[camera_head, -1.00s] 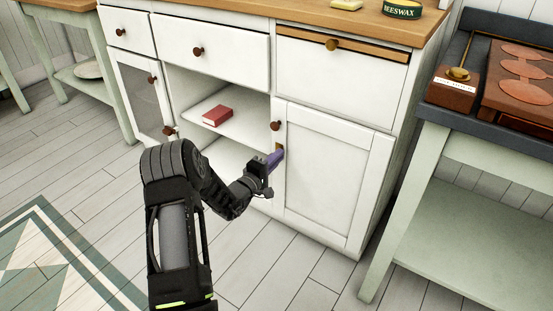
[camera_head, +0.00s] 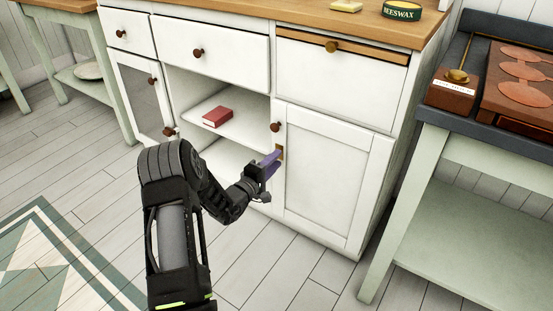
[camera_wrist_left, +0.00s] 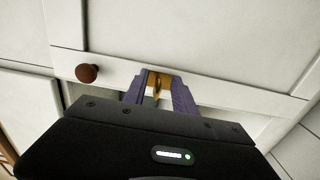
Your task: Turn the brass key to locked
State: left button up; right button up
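The brass key (camera_wrist_left: 157,88) stands in a brass lock plate on the white cabinet door (camera_wrist_left: 225,88), seen in the left wrist view. In the head view the brass plate (camera_head: 280,152) shows at the left edge of the same door, below a brown knob; the key itself is too small to make out there. My left gripper (camera_head: 275,160) is at the lock with its purple fingers pointing at the plate. In the left wrist view its fingers (camera_wrist_left: 160,90) are apart, one on each side of the key, with a gap showing. My right gripper is not in view.
A round brown knob (camera_wrist_left: 87,73) sticks out of the door close to the fingers. An open shelf with a red book (camera_head: 217,116) lies left of the door. A green side table (camera_head: 470,210) stands to the right. The floor in front is clear.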

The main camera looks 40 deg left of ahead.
pick_arm(q)
jog(key=s+p, duration=0.1)
jog(key=s, duration=0.5)
jog(key=shift+s+p, duration=0.25)
jog(key=shift+p, duration=0.15)
jog(key=shift+d, duration=0.1)
